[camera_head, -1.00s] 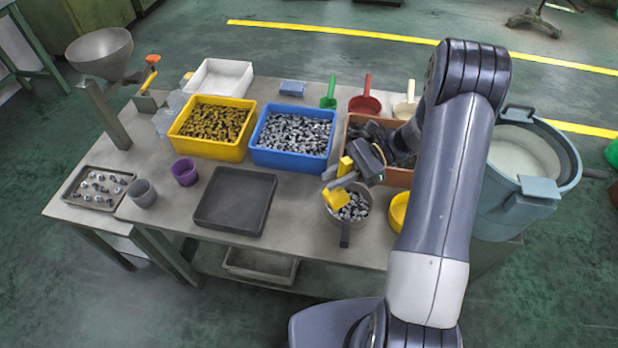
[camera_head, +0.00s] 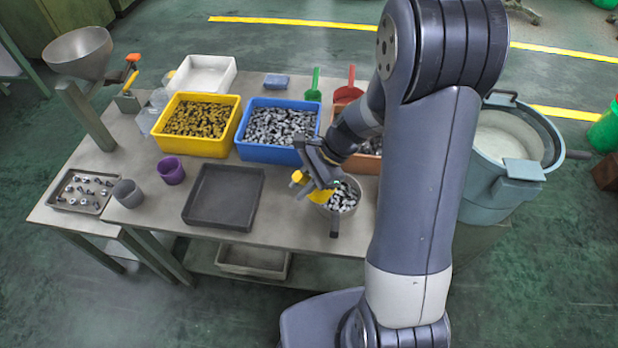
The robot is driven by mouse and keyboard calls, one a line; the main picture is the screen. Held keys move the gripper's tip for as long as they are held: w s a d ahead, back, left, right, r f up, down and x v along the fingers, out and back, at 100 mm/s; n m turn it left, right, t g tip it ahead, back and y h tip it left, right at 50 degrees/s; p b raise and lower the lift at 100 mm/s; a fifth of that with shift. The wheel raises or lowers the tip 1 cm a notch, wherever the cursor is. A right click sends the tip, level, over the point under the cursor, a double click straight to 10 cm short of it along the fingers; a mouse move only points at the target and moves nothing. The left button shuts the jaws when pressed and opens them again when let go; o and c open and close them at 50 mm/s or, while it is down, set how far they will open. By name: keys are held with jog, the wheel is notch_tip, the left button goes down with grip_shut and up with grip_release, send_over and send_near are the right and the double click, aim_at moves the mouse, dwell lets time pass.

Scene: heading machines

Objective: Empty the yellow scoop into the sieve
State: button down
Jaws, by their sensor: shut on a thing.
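My gripper (camera_head: 309,182) is shut on the yellow scoop (camera_head: 320,195), over the left side of the sieve. The scoop's bowl appears tilted at the sieve's left rim; whether they touch, and whether anything is in the bowl, I cannot tell. The sieve (camera_head: 334,224) is a round grey pan with a dark handle pointing towards the front edge of the table. Grey metal pieces lie in it. The scoop and my gripper hide its left part.
A blue bin (camera_head: 243,152) of grey pieces and a yellow bin (camera_head: 194,147) of brass-coloured pieces stand behind. A dark empty tray (camera_head: 215,223) lies left of the sieve. An orange-brown bin (camera_head: 365,166) is partly hidden by my arm. A large bucket (camera_head: 480,208) stands right.

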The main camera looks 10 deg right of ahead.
jog(key=h+p, duration=0.1)
jog(key=p, duration=0.1)
jog(key=a+f+t+h+p, duration=0.1)
jog(key=h+p, duration=0.1)
jog(key=t+h+p, duration=0.1)
jog(key=h+p, duration=0.1)
jog(key=shift+s+a+f+n, duration=0.2)
jog(key=shift+s+a+n, duration=0.05)
jog(key=shift+s+n, duration=0.1)
jog(key=shift+f+t+p, duration=0.15)
jog(key=shift+t+p, duration=0.15)
jog(key=shift+p, duration=0.15)
